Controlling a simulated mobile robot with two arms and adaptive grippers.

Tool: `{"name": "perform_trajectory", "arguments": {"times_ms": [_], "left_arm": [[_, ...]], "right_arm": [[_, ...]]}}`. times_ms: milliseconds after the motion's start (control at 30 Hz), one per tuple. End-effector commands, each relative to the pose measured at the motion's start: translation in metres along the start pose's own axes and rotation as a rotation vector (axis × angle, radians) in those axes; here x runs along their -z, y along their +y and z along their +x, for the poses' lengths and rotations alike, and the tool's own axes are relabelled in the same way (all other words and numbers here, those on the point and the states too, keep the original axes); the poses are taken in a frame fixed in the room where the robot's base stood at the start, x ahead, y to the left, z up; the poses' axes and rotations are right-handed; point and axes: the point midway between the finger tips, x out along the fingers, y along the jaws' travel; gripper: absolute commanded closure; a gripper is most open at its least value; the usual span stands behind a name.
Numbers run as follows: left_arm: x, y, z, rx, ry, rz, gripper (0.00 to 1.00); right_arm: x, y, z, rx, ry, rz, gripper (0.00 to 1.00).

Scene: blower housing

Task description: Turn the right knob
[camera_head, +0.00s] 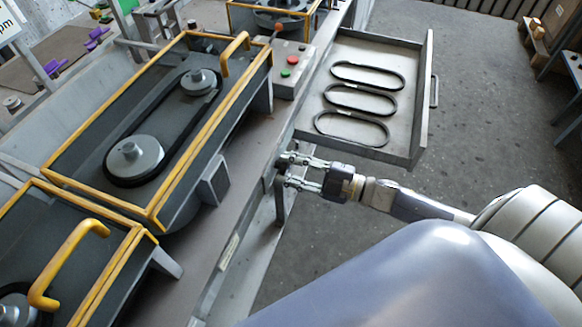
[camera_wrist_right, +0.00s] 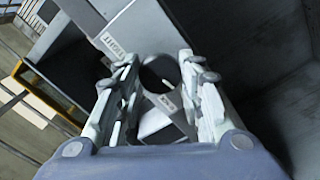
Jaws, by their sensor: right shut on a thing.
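The right knob (camera_wrist_right: 158,72) is dark and round. In the right wrist view it sits between the two fingers of my right gripper (camera_wrist_right: 158,90), below a pale plate with a small label (camera_wrist_right: 118,38). In the head view my right gripper (camera_head: 284,171) reaches in from the right to the front edge of the workbench, beside the open drawer. It is shut on the knob. The knob is mostly hidden by the fingers in the head view, so its turned angle cannot be told. My left gripper is not in view.
An open drawer (camera_head: 413,108) with three black belts juts out just beyond my right gripper. The yellow-edged blower housing (camera_head: 157,215) holds two pulleys and a belt. A control box (camera_head: 291,58) with red and green buttons stands behind.

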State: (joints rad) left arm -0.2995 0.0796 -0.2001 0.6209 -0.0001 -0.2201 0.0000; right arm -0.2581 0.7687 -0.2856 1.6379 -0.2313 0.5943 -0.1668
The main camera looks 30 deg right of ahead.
Motion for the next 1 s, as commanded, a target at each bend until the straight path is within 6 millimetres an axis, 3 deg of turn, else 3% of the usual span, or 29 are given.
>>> {"name": "perform_trajectory", "arguments": {"times_ms": [600,1000], "left_arm": [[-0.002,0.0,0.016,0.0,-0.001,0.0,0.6],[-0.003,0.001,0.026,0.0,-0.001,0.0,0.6]], "right_arm": [[-0.001,-0.004,0.0,0.0,0.0,-0.57,0.89],[-0.001,-0.004,0.0,0.001,0.001,-0.805,0.89]]}}
